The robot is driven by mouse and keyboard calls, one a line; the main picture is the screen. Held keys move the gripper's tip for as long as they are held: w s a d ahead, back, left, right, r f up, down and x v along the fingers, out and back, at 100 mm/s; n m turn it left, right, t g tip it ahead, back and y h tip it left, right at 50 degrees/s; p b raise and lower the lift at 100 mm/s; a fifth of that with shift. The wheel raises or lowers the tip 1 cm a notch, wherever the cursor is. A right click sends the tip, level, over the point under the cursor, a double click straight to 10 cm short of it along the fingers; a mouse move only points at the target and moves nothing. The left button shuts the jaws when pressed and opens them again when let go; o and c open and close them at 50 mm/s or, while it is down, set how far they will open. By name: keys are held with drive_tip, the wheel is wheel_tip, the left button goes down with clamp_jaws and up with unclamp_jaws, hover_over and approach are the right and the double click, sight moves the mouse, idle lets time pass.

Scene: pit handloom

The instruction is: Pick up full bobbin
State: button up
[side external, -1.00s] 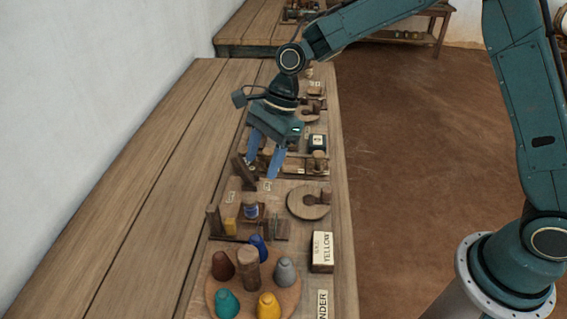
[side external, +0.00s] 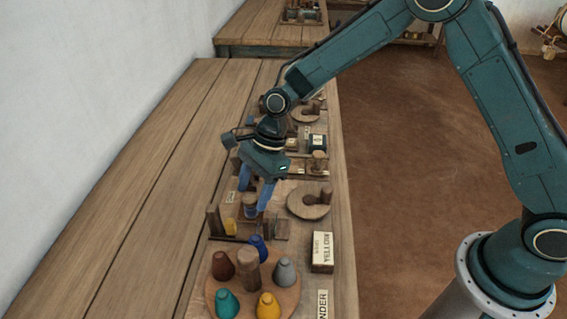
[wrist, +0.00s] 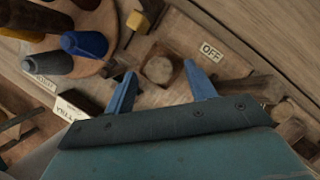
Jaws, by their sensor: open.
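In the wrist view, a round wooden top (wrist: 158,69), apparently the bobbin's, sits in a square wooden recess. My gripper (side external: 255,199) points down over this station, its blue fingers close around or beside the bobbin in the side view. In the wrist view my gripper (wrist: 160,76) is open, with a fingertip on each side of the round top. Contact cannot be told. The fingers hide part of the bobbin.
A round board (side external: 292,305) with several coloured cones around a wooden post stands just in front. A yellow block (side external: 230,227) is left of the bobbin. The bench's left side is clear.

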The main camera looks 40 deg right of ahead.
sight(251, 197)
drive_tip(key=shift+x, duration=1.5)
drive_tip(key=shift+c, duration=0.2)
drive_tip(key=c, duration=1.1)
drive_tip(key=shift+r, duration=0.1)
wheel_tip(251, 197, up, 20)
drive_tip(key=shift+f, duration=0.1)
